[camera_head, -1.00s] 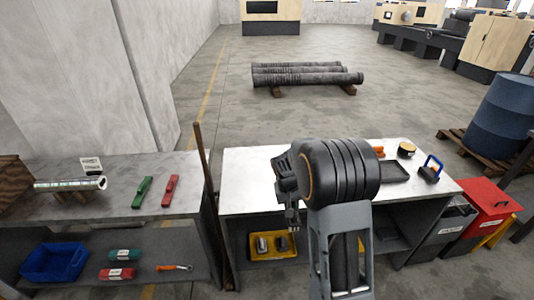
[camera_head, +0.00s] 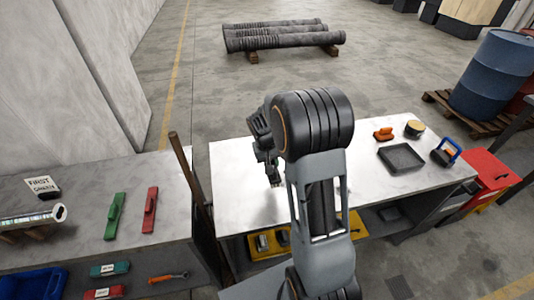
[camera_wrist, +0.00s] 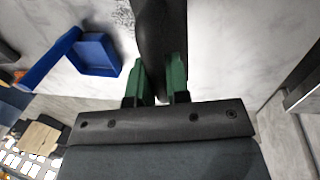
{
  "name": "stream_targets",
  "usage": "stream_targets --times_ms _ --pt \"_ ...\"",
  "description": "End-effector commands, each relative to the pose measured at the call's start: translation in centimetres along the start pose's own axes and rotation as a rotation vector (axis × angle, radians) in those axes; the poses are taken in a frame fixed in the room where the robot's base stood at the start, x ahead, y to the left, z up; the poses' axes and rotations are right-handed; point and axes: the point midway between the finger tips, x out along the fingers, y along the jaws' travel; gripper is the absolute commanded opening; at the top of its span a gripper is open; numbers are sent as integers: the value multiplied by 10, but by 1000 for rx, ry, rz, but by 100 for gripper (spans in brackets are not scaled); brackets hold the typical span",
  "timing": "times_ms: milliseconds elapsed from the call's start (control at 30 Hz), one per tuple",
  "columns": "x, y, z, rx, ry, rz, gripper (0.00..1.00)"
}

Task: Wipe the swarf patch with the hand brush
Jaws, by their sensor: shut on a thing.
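My gripper (camera_wrist: 160,88) is shut on a long black piece (camera_wrist: 160,35), which appears to be the hand brush, between its green finger pads. The brush runs out of the top of the wrist view, so its bristle end is not seen there. A speckled grey patch (camera_wrist: 124,12), likely the swarf patch, lies on the pale bench top at the upper edge, just left of the brush. In the head view my gripper (camera_head: 272,168) is over the left part of the right bench (camera_head: 235,165). My arm hides much of the bench there, and I cannot tell whether the brush touches the top.
A blue object (camera_wrist: 95,52) stands left of the gripper. The right bench carries an orange item (camera_head: 383,134), a round tin (camera_head: 414,129), a black tray (camera_head: 401,157) and a blue-handled tool (camera_head: 446,153). A brown post (camera_head: 190,180) stands between the benches.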

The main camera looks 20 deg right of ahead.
Motion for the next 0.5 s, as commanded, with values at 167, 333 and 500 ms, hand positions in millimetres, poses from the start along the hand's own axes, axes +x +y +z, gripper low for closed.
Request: stream_targets --times_ms 167,333,500 --pt "7 -1 0 0 -1 0 0" --pt "20 -3 0 2 -1 0 0" --pt "36 -6 0 3 -2 0 0"
